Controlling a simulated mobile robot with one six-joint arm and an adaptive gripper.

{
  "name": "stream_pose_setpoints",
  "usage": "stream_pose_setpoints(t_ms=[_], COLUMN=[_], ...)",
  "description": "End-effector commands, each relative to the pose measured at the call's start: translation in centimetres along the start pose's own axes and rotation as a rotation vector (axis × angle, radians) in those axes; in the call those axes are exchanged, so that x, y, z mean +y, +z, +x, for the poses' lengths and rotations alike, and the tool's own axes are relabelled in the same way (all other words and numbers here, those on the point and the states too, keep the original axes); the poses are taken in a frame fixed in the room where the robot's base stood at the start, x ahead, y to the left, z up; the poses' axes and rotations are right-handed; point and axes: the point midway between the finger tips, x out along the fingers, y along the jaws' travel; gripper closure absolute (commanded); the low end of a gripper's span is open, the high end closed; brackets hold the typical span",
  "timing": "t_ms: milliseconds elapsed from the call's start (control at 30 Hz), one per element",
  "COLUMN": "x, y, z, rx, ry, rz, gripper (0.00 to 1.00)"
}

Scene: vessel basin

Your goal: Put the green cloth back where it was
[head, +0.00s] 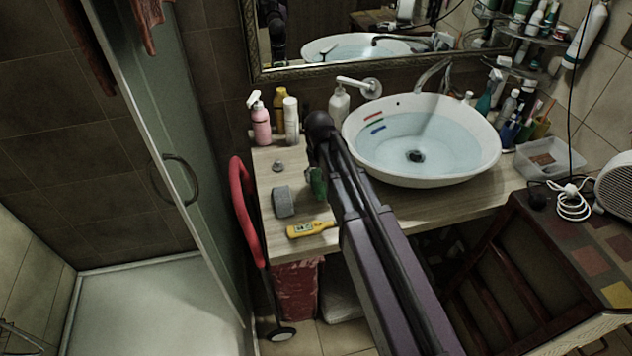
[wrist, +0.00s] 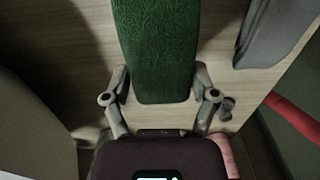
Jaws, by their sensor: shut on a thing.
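The green cloth (head: 318,184) is a small textured piece at the counter, left of the basin, partly hidden behind my arm in the head view. In the wrist view the green cloth (wrist: 158,45) stretches forward between the fingers of my gripper (wrist: 162,85), which is shut on it. I cannot tell whether the cloth touches the wooden counter (head: 400,209) or is just above it. My gripper is mostly hidden by my arm in the head view.
A grey block (head: 283,201) and a yellow meter (head: 311,229) lie close to the cloth. A small metal plug (head: 277,166) and several bottles (head: 261,122) stand behind. The water-filled basin (head: 420,178) is to the right. A red handle (head: 243,208) rises at the counter's left edge.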

Motion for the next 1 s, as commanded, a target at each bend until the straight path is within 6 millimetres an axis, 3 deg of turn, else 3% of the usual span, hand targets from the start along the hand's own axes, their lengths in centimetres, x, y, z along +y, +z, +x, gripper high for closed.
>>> stream_pose_setpoints(t_ms=[133,500,1000], x=[-0.2,-0.1,0.0], y=[-1.4,-1.2,-1.2], z=[0.2,3.3,3.7], rx=[0.0,0.0,0.0], ry=[0.0,0.0,0.0], rz=[0.0,0.001,0.002], gripper=[0.63,0.63,0.63])
